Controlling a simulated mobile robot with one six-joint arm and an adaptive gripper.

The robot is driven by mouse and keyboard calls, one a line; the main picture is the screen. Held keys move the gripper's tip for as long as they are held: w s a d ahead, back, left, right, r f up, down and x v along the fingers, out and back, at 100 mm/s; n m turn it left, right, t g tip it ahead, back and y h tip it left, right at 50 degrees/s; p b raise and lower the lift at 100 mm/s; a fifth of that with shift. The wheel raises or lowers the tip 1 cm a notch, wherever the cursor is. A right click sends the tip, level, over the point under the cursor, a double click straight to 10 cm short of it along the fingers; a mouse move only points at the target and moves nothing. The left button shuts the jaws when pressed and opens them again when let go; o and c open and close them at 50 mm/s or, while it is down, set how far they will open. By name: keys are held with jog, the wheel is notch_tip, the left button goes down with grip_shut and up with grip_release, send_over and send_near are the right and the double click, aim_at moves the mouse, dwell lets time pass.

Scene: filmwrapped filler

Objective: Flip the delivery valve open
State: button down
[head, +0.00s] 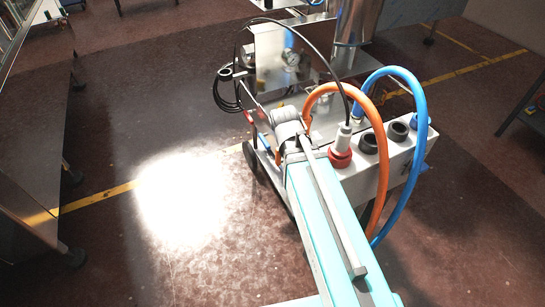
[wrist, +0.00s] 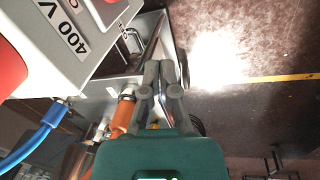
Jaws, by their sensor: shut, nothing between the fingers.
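My gripper (wrist: 160,68) shows in the wrist view with its two grey fingers together and nothing between them. Its tips are beside a metal frame on the machine's side. An orange hose (wrist: 122,115) with a metal fitting is just left of the fingers. I cannot clearly make out the delivery valve or its lever in either view. In the head view my arm reaches to the machine cart, and its end covers part of the cart's left side. A small red part (head: 249,117) and a blue part (head: 265,149) show near there, too small to identify.
A white electrical box (head: 375,165) with a red plug (head: 341,158) and black sockets stands right of my arm. A blue hose (head: 423,110) and a black cable (head: 305,40) loop above the cart. A metal cabinet (head: 30,150) is far left. The floor between is clear.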

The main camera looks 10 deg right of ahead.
jog(key=w+d+f+n+t+h+b, duration=0.1)
jog(key=w+f+h+b, duration=0.3)
jog(key=w+f+b, duration=0.45)
jog(key=n+t+h+b, duration=0.3)
jog(key=t+h+b, duration=0.25)
jog(key=b, duration=1.55)
send_near(278, 156)
jog(key=d, duration=0.4)
jog(key=w+a+f+n+t+h+b, duration=0.2)
jog(key=w+a+b, duration=0.4)
jog(key=b, duration=0.5)
jog(key=shift+a+f+n+t+h, duration=0.3)
jog(key=shift+a+f+t+h, duration=0.4)
jog(key=shift+f, duration=0.25)
jog(key=shift+d, duration=0.1)
jog(key=shift+w+d, duration=0.15)
jog(key=w+d, duration=0.1)
jog(key=d, duration=0.8)
jog(key=shift+w, duration=0.3)
